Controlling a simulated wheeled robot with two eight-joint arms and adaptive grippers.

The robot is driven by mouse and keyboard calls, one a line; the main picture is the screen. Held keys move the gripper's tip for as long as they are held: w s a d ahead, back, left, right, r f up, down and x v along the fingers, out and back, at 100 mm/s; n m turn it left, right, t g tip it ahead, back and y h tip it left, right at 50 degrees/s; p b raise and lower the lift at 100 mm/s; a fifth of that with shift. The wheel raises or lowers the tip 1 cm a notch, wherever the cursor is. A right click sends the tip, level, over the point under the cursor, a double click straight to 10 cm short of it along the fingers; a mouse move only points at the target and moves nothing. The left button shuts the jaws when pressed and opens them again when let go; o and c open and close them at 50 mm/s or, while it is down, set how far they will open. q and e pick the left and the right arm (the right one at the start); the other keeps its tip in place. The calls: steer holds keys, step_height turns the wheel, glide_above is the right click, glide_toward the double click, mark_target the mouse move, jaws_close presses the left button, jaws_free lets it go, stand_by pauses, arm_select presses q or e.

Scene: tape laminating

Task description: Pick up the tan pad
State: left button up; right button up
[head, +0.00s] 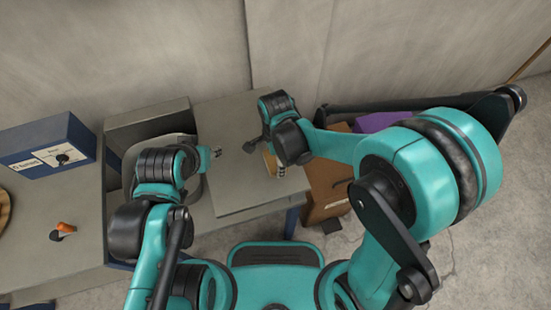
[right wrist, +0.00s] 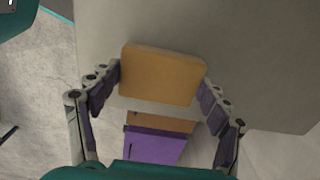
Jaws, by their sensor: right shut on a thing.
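The tan pad (right wrist: 162,75) is a flat rounded block. In the right wrist view it sits between the two fingers of my right gripper (right wrist: 160,82), which is shut on it at its left and right edges. In the head view the pad (head: 269,160) shows only as a small sliver beside my right gripper (head: 277,170), over the right part of the grey table; the wrist hides most of it. My left gripper (head: 214,153) is over the table to the left, apart from the pad. Its fingers are too small to tell whether they are open.
The grey table (head: 232,115) lies under both grippers. A brown box (head: 328,185) and a purple item (head: 380,121) are right of it. At left are a blue-and-white box (head: 52,150), a grey machine (head: 145,120) and an orange-handled tool (head: 66,227).

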steer(key=r+p, duration=0.1)
steer(key=r, duration=0.1)
steer(key=d+r+p, duration=0.1)
steer(key=r, duration=0.1)
steer(key=shift+r, duration=0.25)
steer(key=d+r+p, duration=0.3)
steer(key=d+r, duration=0.3)
steer(key=d, duration=0.4)
steer(key=shift+w+d, duration=0.3)
steer(key=shift+d, duration=0.05)
steer(key=shift+o, duration=0.8)
steer(key=shift+f, duration=0.1)
steer(key=shift+c, duration=0.4)
